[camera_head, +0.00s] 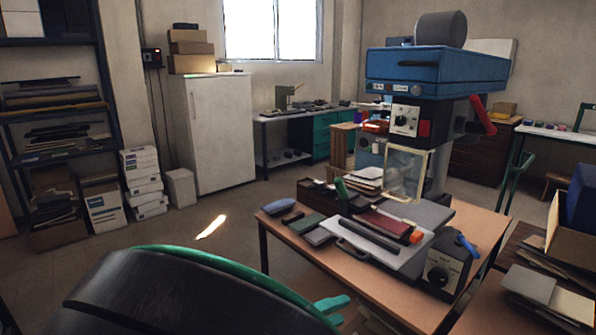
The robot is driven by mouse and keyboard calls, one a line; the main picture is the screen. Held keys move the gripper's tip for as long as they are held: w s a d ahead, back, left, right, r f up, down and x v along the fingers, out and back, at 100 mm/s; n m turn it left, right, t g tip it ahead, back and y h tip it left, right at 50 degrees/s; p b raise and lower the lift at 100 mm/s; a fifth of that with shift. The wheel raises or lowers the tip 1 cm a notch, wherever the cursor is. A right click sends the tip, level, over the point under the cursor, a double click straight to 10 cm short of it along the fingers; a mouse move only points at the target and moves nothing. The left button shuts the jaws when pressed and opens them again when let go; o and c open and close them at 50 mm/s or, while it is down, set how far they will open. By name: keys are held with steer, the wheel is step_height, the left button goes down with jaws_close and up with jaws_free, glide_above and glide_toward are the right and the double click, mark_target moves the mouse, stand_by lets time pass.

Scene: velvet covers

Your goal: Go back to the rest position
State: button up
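My gripper is not in view. A table (290,243) with a brown top stands right of the middle. On it is a large blue and black press machine (440,65). A white tray or plate (358,237) lies at the machine's front, with a dark red cover (388,224) and a dark bar on it. A green cover (306,224) and a blue one (279,206) lie to the left of it.
A large black rounded shape with a green rim (190,290) fills the lower left; I cannot tell what it is. A shelf (50,125) and a white cabinet (220,132) stand behind. Boxes (570,225) are at the right. Bare floor (190,232) lies left of the table.

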steer(key=d+f+m+g+y, duration=0.2)
steer(key=d+m+g+y, duration=0.55)
steer(key=d, duration=1.45)
steer(key=s+d+r+m+y, duration=0.2)
steer(key=s+d, duration=0.3)
steer(key=s, duration=0.3)
steer(key=s+d+r+m+g+y, duration=0.1)
steer(key=s+d+r+m+y, duration=0.1)
steer(key=s+d+r+m, duration=0.2)
steer(key=shift+s+d+r+y, duration=0.4)
steer(key=shift+s+d, duration=0.7)
steer(key=shift+s, duration=1.05)
steer(key=shift+g, duration=0.25)
